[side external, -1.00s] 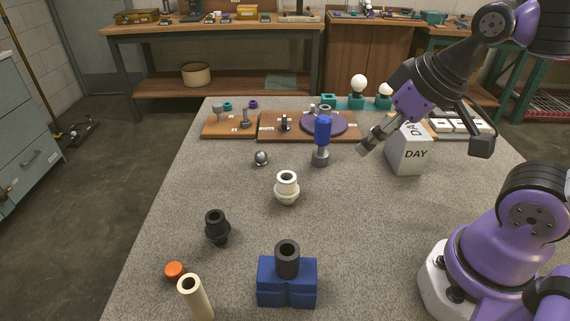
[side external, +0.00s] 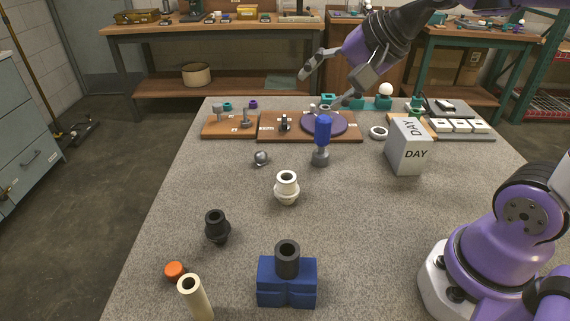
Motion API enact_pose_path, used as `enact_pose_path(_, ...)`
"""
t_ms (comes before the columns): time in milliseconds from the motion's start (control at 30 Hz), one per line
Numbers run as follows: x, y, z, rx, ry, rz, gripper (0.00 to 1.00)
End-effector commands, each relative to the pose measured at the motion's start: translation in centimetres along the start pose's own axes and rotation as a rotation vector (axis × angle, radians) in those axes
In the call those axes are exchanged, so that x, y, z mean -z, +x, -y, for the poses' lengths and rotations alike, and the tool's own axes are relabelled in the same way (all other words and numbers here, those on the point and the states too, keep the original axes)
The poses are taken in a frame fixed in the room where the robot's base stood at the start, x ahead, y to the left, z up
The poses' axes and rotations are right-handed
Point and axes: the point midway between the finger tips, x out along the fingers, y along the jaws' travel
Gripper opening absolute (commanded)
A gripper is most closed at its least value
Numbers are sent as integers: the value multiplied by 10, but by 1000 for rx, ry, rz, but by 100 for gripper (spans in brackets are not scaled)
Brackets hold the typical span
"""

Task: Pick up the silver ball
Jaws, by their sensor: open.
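The silver ball (side external: 261,157) sits on the grey table, left of the blue-handled tool and in front of the wooden boards. It looks like a shiny ball with a darker part beneath; its lower detail is too small to tell. My gripper (side external: 320,90) is open, with its fingers spread wide apart. It is raised over the back of the table, above the purple disc, and appears up and to the right of the ball. Nothing is between its fingers.
A blue-handled tool (side external: 322,142) stands upright right of the ball. A cream socket (side external: 287,188) stands in front. Wooden boards (side external: 230,126) with metal parts lie behind. A white DAY block (side external: 408,152) stands at right. The table left of the ball is clear.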

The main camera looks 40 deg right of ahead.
Motion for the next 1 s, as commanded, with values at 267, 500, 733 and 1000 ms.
enact_pose_path(267, 27, 41, 33, 212, 919, 130, 72)
enact_pose_path(500, 48, 55, 48, 314, 1468, 294, 72)
enact_pose_path(733, 44, 97, 17, 330, 1677, 370, 72)
enact_pose_path(1000, 27, 154, -34, 332, 1672, 369, 72)
